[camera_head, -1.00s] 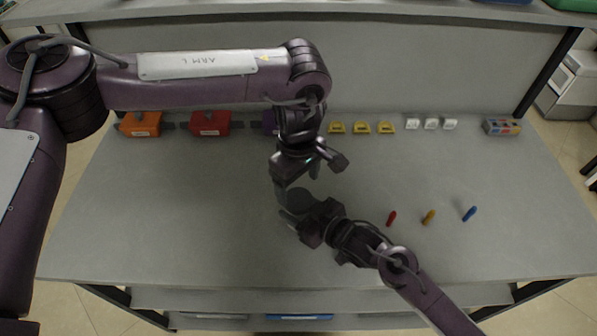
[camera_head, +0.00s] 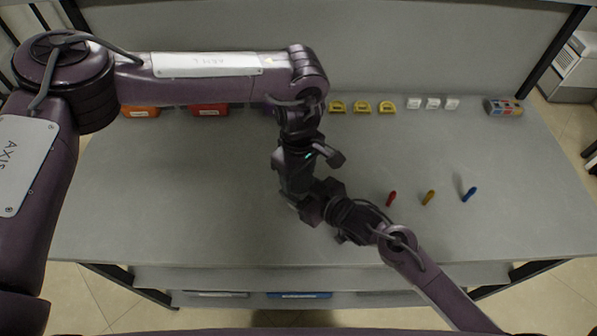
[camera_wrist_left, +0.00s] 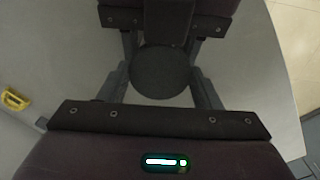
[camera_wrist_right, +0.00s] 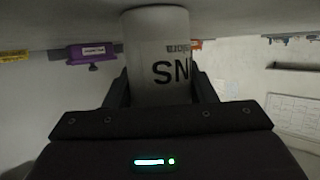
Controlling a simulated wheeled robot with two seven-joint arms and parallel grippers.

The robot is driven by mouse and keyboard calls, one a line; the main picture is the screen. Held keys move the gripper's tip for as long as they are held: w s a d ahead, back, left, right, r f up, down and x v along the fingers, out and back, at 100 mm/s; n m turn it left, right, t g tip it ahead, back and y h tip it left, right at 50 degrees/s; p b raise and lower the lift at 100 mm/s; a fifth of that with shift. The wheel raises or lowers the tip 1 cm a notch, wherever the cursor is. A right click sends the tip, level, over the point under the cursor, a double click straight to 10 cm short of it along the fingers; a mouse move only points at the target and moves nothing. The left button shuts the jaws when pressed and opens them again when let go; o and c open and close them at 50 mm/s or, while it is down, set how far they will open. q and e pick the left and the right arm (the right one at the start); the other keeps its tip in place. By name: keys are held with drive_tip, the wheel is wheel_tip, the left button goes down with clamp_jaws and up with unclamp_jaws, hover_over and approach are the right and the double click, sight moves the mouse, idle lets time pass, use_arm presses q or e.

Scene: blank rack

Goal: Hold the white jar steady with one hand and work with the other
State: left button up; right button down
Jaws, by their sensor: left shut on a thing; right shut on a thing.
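The white jar (camera_wrist_right: 157,45) shows in the right wrist view with dark lettering on its side, and its far end meets the grey bench. My right gripper (camera_wrist_right: 160,88) is shut on the jar, one finger on each side. In the left wrist view a dark round lid (camera_wrist_left: 160,72) lies between the fingers of my left gripper (camera_wrist_left: 162,86), which is shut on it from above. In the head view my left gripper (camera_head: 296,188) hangs straight over the jar's place and my right gripper (camera_head: 304,206) comes in from the lower right. The arms hide the jar there.
Red (camera_head: 391,198), yellow (camera_head: 429,197) and blue (camera_head: 470,194) pegs lie right of the grippers. The bench's left side is clear.

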use_arm(q)
drive_tip(key=n, duration=0.5)
drive_tip(key=shift+c, duration=0.4)
drive_tip(key=n, duration=0.4)
drive_tip(key=shift+n, duration=0.4)
drive_tip(key=o, duration=1.1)
drive_tip(key=shift+r, duration=0.1)
